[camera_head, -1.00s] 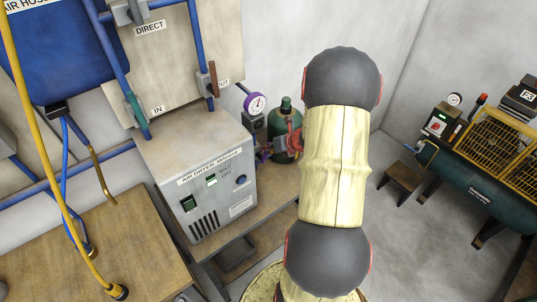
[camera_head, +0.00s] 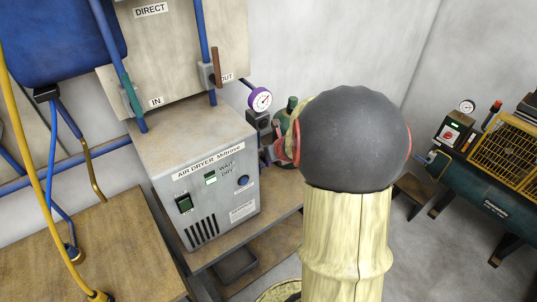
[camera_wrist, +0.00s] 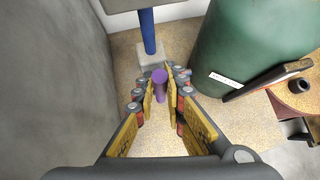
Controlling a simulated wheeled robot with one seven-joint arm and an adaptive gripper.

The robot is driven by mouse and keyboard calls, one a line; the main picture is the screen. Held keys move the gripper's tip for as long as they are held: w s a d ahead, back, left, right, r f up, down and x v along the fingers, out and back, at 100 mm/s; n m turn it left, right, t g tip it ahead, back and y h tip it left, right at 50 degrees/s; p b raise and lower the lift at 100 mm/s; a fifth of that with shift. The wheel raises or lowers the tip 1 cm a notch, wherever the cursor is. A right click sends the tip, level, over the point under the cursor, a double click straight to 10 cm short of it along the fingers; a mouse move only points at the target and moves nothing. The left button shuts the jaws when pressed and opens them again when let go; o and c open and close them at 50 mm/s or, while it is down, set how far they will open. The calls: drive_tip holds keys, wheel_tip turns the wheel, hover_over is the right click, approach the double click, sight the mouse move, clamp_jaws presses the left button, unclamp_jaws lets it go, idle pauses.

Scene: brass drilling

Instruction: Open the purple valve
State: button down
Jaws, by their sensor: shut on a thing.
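The purple valve (camera_wrist: 159,78) shows in the wrist view as a small purple handle between the fingertips of my gripper (camera_wrist: 161,87). My gripper is shut on it, with yellow-padded fingers on its left and right sides. The valve's lower part and mount are hidden by the fingers. In the head view my arm covers much of this area, at the right side of the grey air dryer (camera_head: 205,180), so I cannot make out the valve clearly there.
A purple-rimmed gauge (camera_head: 261,99) sits behind the dryer. A compressor (camera_head: 490,190) stands at the right.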

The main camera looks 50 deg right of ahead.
drive_tip(key=shift+f, duration=0.1)
drive_tip(key=c, duration=1.8)
unclamp_jaws()
drive_tip(key=shift+c, duration=0.2)
drive_tip(key=v, duration=1.2)
